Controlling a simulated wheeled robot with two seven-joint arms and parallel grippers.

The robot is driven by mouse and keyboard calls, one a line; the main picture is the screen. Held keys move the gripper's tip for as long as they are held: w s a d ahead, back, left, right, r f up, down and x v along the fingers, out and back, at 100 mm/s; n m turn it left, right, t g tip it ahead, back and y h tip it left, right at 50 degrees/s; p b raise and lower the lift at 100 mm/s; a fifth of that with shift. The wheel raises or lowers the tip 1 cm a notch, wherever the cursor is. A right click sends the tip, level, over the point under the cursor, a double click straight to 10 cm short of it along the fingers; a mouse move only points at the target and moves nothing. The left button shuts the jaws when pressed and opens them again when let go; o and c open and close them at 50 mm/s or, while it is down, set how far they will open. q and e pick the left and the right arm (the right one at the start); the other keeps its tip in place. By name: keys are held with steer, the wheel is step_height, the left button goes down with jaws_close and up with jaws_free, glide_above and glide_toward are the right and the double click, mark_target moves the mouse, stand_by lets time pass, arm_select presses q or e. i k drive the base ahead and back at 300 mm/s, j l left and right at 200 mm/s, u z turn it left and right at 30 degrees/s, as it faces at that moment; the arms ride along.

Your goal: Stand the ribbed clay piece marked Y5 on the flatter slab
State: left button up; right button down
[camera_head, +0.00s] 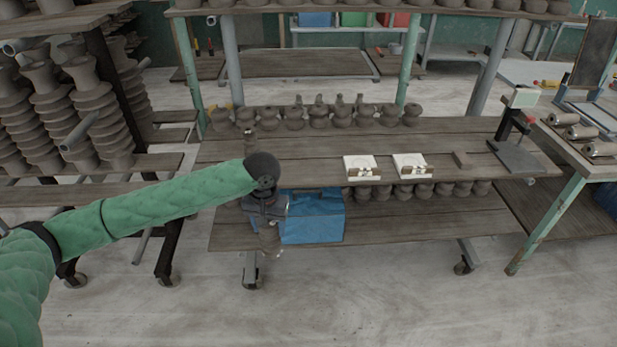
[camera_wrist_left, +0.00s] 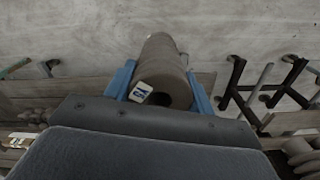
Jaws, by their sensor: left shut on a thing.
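My left gripper (camera_head: 268,232) is in front of the shelf unit, below the edge of its middle shelf. It is shut on a ribbed clay piece (camera_head: 270,242), a grey-brown hollow cylinder. In the left wrist view the piece (camera_wrist_left: 160,68) lies between the blue fingers of the gripper (camera_wrist_left: 163,92), with a small white tag (camera_wrist_left: 141,92) whose blue marking is too small to read surely. Two pale square slabs, a left one (camera_head: 361,174) and a right one (camera_head: 412,173), lie on the middle shelf; which is flatter I cannot tell. My right gripper is not in view.
A blue box (camera_head: 315,217) stands on the lower shelf (camera_head: 400,226), just right of my gripper. Several clay pieces (camera_head: 318,115) line the back of the middle shelf (camera_head: 300,150). Clay stacks stand left.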

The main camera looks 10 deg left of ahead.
mark_target(411, 162)
steer(key=z, duration=1.1)
steer(key=i+j, duration=0.15)
steer(key=j, duration=0.2)
steer(key=i+j+z, duration=0.1)
steer(key=j, duration=0.25)
steer(key=i+j, duration=0.25)
steer(key=j, duration=0.15)
steer(key=i+j+z, duration=0.1)
steer(key=j, duration=0.25)
